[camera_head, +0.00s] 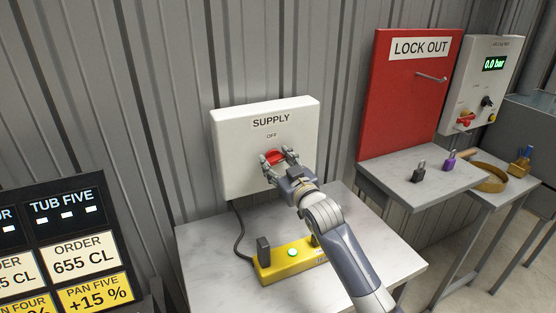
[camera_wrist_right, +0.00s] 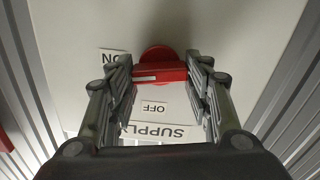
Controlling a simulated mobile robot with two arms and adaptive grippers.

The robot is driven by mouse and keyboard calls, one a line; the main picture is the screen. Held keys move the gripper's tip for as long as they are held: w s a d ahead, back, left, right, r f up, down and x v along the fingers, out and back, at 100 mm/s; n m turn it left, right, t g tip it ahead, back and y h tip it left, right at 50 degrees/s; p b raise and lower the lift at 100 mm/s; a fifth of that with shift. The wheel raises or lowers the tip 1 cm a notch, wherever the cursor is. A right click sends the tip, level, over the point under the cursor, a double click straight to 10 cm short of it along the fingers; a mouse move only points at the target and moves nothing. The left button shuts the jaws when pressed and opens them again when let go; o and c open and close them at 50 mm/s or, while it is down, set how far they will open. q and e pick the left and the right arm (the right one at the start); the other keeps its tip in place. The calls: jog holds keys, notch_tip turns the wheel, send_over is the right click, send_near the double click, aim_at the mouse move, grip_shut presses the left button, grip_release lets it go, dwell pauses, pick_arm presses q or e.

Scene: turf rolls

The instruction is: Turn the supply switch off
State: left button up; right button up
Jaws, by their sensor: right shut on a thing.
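The supply switch is a red knob (camera_head: 274,157) on the white SUPPLY box (camera_head: 232,160) fixed to the wall, below the OFF label. In the right wrist view, the red handle bar (camera_wrist_right: 160,74) lies crosswise in the picture. Its white mark is on the left half, the side where the ON label (camera_wrist_right: 115,56) sits; the OFF label (camera_wrist_right: 154,108) is below the bar. My right gripper (camera_head: 280,161) is shut on the handle, a finger at each end of the bar; it also shows in the right wrist view (camera_wrist_right: 160,80). My left gripper is out of view.
Below the box is a marble-topped table (camera_head: 205,255) with a yellow unit (camera_head: 292,262) and a black cable. To the right are a red LOCK OUT board (camera_head: 400,95), a shelf with padlocks (camera_head: 419,171), and a gauge panel (camera_head: 492,85) reading 0.0 bar. An order board (camera_head: 82,256) stands at left.

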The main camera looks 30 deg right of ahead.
jog(key=n+p, duration=0.1)
jog(key=n, duration=0.2)
jog(key=shift+r+n, duration=0.1)
jog(key=shift+n, duration=0.3)
jog(key=n+p, duration=0.1)
jog(key=n, duration=0.2)
jog(key=shift+a+n+p, duration=0.1)
jog(key=shift+n+p, duration=0.2)
jog(key=shift+p, duration=0.1)
jog(key=shift+o, duration=0.2)
jog(key=n+p, duration=0.1)
jog(key=n, duration=0.3)
jog(key=shift+f+n+p, duration=0.15)
jog(key=shift+n+p, duration=0.15)
jog(key=shift+n, duration=0.75)
jog(key=shift+f+n+p, duration=0.1)
jog(key=shift+n+p, duration=0.15)
jog(key=shift+n, duration=0.8)
jog(key=shift+c, duration=0.2)
jog(key=o, duration=1.1)
jog(key=shift+w, duration=0.1)
jog(key=shift+f, duration=0.1)
jog(key=s, duration=1.2)
jog(key=shift+a, duration=0.35)
